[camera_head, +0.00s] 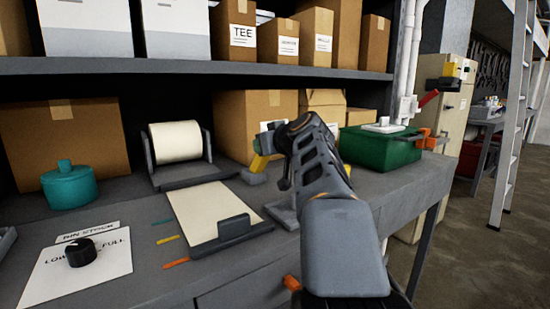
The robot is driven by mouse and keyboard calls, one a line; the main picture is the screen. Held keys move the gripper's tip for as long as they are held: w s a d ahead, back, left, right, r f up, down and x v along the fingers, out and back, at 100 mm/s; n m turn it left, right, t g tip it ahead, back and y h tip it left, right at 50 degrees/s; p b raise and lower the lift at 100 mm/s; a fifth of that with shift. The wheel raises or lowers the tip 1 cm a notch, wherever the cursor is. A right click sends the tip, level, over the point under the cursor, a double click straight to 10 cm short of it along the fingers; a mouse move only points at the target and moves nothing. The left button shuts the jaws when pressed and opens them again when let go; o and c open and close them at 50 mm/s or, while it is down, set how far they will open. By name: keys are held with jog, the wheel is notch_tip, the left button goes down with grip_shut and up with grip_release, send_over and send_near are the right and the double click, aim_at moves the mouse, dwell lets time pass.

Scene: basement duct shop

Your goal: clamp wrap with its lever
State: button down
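A cream roll of wrap (176,141) sits in a dark grey stand on the bench. A cream sheet (207,205) lies on a grey board in front of it, with a grey block (234,226) at the board's near edge. A yellow lever-like piece (259,162) stands tilted above a small grey foot (252,178), right of the roll. My gripper (272,148) is near this yellow piece, at the far end of my arm. Its fingers are mostly hidden, so contact and opening cannot be told. I cannot tell which lever belongs to the wrap.
A green bin (380,149) stands right, with an orange-handled part (430,138) beside it. A teal pot (69,186) and a black knob (81,252) are left. A shelf (190,65) overhangs the bench.

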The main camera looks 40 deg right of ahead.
jog(key=shift+f+b, duration=0.15)
jog(key=shift+b, duration=0.15)
jog(key=c, duration=0.8)
grip_release()
jog(key=shift+s, duration=0.1)
jog(key=shift+r, duration=0.5)
notch_tip(320, 180, up, 3)
jog(key=shift+f+p, duration=0.1)
jog(key=shift+p, duration=0.9)
jog(key=s+a+r+p, duration=0.2)
jog(key=s+a+r, duration=0.4)
jog(key=s+r, duration=0.3)
jog(key=v, duration=0.3)
jog(key=shift+s+f+p, duration=0.3)
jog(key=shift+s+p, duration=0.05)
jog(key=shift+s, duration=0.1)
